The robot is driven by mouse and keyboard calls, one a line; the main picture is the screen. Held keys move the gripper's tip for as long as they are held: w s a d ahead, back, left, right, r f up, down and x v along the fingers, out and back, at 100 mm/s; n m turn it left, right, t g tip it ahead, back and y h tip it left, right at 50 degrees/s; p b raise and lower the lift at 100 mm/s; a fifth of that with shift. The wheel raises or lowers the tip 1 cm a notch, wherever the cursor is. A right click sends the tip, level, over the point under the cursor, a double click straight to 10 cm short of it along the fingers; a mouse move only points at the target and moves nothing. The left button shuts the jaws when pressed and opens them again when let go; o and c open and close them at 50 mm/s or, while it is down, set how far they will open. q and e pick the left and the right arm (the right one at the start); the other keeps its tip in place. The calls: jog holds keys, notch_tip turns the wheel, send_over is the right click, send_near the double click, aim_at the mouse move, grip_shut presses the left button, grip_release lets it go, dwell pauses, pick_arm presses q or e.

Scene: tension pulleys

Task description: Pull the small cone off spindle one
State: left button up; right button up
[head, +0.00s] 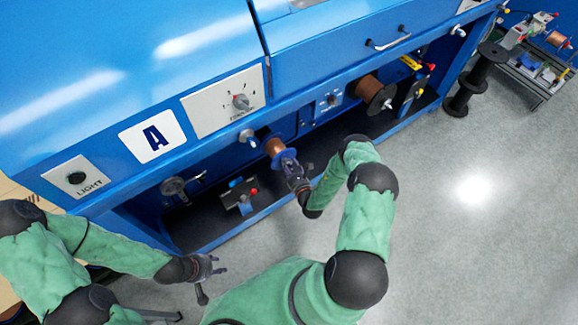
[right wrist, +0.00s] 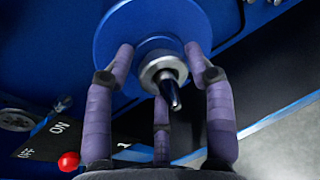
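A copper-wound spool with a blue flange (head: 284,157) sits on a spindle in the machine's lower bay. In the right wrist view the blue flange (right wrist: 140,22) fills the top, with a silver ring-shaped piece (right wrist: 157,68), probably the small cone, around the dark spindle tip (right wrist: 171,92). My right gripper (head: 291,166) is at the flange. Whether the fingertips touch the flange is unclear. My left gripper (head: 212,268) is open and empty, low in front of the machine.
A second, larger copper spool (head: 369,88) is further right in the bay. An ON/OFF plate with a red knob (right wrist: 68,161) is left of the fingers. A dark spool stand (head: 465,88) and a cart (head: 535,72) stand at the right. The grey floor (head: 480,230) is clear.

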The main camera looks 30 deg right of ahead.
aim_at(292, 169)
jog(key=c, duration=0.5)
jog(key=shift+d, duration=0.1)
jog(key=shift+s+d+p, duration=0.15)
jog(key=shift+s+p, duration=0.3)
jog(key=shift+s, duration=1.2)
jog(key=shift+s, duration=0.1)
dwell(0.9)
jog(key=shift+s, duration=0.15)
jog(key=shift+s+f+p, duration=0.1)
jog(key=shift+s+p, duration=0.25)
jog(key=shift+s, duration=1.25)
jog(key=shift+s, duration=0.2)
